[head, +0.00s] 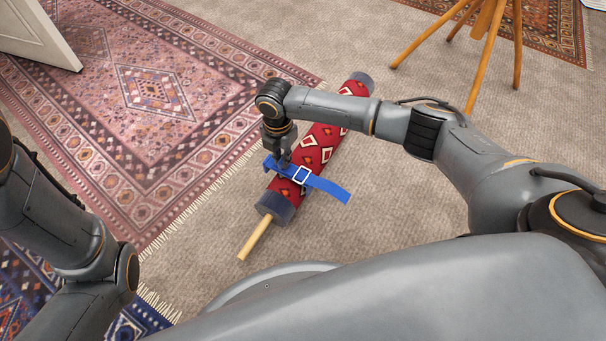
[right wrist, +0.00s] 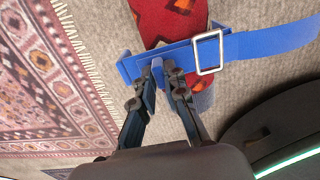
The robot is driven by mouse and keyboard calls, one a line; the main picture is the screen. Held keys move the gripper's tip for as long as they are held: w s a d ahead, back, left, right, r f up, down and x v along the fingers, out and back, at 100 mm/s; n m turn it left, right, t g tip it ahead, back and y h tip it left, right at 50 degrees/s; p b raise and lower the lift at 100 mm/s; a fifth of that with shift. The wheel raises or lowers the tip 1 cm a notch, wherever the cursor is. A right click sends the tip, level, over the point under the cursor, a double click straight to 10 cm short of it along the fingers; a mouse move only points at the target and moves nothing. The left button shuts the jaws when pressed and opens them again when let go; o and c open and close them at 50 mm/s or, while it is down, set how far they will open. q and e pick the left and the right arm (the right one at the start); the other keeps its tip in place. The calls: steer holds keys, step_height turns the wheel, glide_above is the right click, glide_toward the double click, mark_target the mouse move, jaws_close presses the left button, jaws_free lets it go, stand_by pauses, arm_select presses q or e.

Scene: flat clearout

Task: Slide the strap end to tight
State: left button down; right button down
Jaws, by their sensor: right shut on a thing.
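A rolled red patterned rug (head: 316,146) lies on the carpet with a wooden pole sticking out of its near end. A blue strap (head: 328,188) with a white rectangular buckle (head: 301,174) lies across the roll near that end; its loose tail reaches right. My right gripper (head: 281,164) points down over the roll, just left of the buckle, shut on the strap. In the right wrist view the fingertips (right wrist: 164,67) are on the strap (right wrist: 270,42), left of the buckle (right wrist: 209,52). The strap's underside is hidden. My left gripper is out of view.
A large patterned rug (head: 150,90) with fringe lies flat to the left of the roll. Wooden legs (head: 436,32) stand at the back right, near the roll's far end. A white panel (head: 38,32) stands at the upper left. Bare carpet (head: 400,130) lies right of the roll.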

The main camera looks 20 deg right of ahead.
steer(key=shift+w+a, duration=0.45)
steer(key=shift+w, duration=0.2)
steer(key=c, duration=1.2)
jaws_free()
steer(key=shift+o, duration=0.2)
